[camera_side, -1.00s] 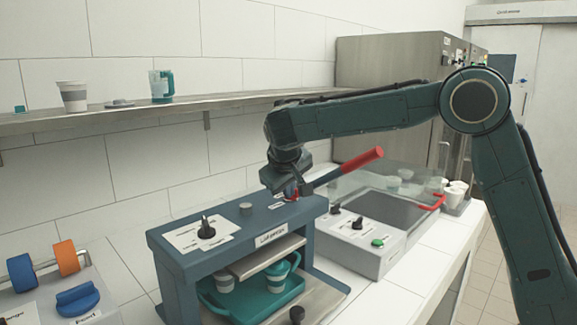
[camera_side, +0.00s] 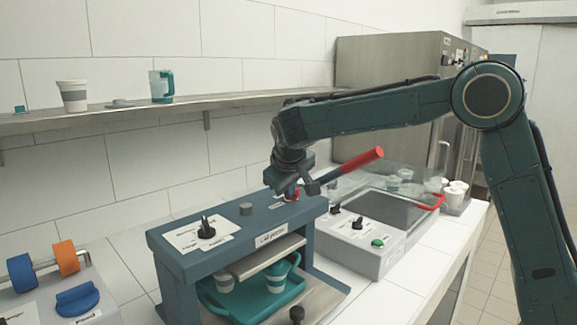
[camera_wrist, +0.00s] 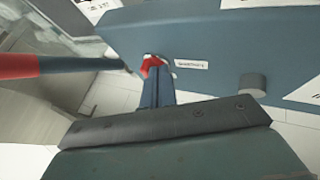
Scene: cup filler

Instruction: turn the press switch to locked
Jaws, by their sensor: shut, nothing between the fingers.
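The blue press (camera_side: 180,250) stands on the counter in the side view. On its top, a black knob (camera_side: 206,228) sits upright on a white label plate; its exact setting is too small to read. A small red part (camera_wrist: 151,65) stands beside a small white label (camera_wrist: 190,64) at the far end of the press top; I cannot tell whether this or the black knob is the press switch. My gripper (camera_side: 290,194) is shut and points down at the red part, and its fingers (camera_wrist: 159,84) show in the wrist view. The fingers partly cover the red part; contact is unclear.
The press lever with its red grip (camera_side: 362,160) rises to the right, close to my gripper. A grey peg (camera_side: 246,208) stands on the press top. A teal tray (camera_side: 255,306) with cups is inside the press. A grey machine (camera_side: 370,240) stands to the right.

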